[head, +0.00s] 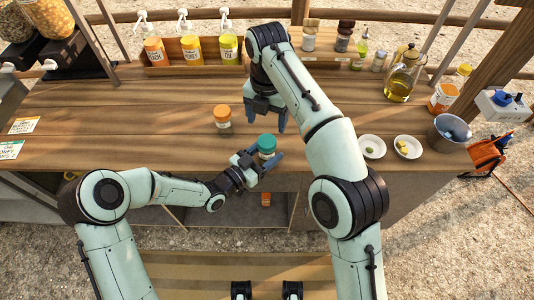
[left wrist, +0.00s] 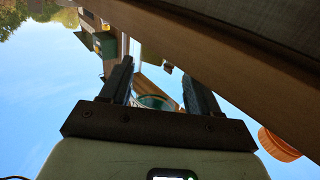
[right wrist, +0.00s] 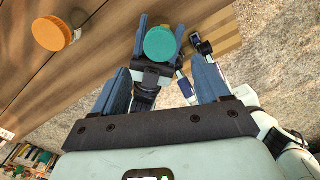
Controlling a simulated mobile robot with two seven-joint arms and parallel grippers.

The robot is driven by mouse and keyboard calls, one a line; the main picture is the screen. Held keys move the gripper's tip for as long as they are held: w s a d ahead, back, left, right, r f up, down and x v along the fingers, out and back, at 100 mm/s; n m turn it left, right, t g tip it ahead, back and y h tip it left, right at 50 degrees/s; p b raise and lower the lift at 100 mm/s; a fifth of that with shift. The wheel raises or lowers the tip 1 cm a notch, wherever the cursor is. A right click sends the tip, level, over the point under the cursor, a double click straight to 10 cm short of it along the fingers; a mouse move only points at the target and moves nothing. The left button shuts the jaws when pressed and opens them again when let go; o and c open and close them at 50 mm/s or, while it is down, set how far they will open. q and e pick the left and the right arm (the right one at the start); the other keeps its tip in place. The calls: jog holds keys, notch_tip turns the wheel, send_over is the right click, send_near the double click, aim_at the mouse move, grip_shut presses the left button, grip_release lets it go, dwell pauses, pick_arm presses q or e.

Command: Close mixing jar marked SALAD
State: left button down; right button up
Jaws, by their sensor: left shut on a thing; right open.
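In the left wrist view the jar (left wrist: 153,102) sits between the fingers. My right gripper (head: 265,118) is open and empty, behind and above the jar. In the right wrist view the teal lid (right wrist: 160,43) lies ahead, between and beyond the open fingers. A second jar with an orange lid (head: 222,112) stands to the left. I cannot read SALAD on either jar, nor tell how tightly the teal lid sits.
Pump bottles (head: 190,46) stand in a rack at the back. At the right are two small white bowls (head: 372,146), an oil jug (head: 399,85) and a metal pot (head: 447,132). The counter (head: 160,110) left of the orange-lidded jar is mostly clear. Its front edge runs close by the held jar.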

aim_at(267, 141)
jog(key=shift+f, duration=3.95)
